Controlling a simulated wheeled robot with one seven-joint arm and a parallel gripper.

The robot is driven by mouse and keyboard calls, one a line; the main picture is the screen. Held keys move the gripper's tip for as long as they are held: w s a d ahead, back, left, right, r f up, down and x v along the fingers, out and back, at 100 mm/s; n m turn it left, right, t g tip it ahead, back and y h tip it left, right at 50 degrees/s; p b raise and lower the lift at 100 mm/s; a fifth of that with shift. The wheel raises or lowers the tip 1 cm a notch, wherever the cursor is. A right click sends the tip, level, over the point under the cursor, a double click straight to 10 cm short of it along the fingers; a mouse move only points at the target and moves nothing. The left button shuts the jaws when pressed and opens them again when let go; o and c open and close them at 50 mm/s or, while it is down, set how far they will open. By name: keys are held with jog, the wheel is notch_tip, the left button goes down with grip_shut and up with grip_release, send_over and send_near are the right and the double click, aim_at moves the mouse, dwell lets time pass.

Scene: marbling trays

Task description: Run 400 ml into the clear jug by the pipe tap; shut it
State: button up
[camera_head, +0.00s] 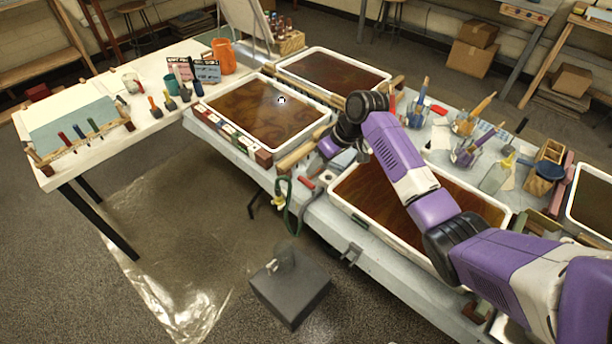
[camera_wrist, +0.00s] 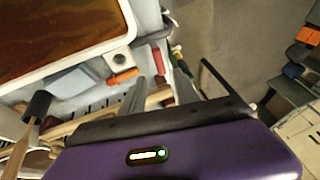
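The clear jug (camera_head: 284,257) stands upright on a dark grey block on the floor, below the table's front edge. I cannot make out any liquid in it. Above it a green pipe (camera_head: 289,212) hangs at the table edge with a yellow piece (camera_head: 278,202) beside it, which seems to be the tap. In the wrist view the green pipe (camera_wrist: 184,67) shows only partly, beyond the fingers; whether the tap is open cannot be told. My gripper (camera_head: 322,160) is above the table edge, up and right of the pipe. In the wrist view its fingers (camera_wrist: 160,78) are apart with nothing held.
Trays of brown marbled liquid lie to the left (camera_head: 262,112), behind (camera_head: 332,72) and under my arm (camera_head: 345,212). A red-handled tool (camera_head: 307,184) and an orange-handled tool (camera_wrist: 123,76) lie near the gripper. Plastic sheeting (camera_head: 190,215) covers the open floor left of the block.

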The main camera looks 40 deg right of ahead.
jog(key=x, duration=0.7)
jog(key=shift+f, duration=0.2)
grip_shut()
dwell(1.2)
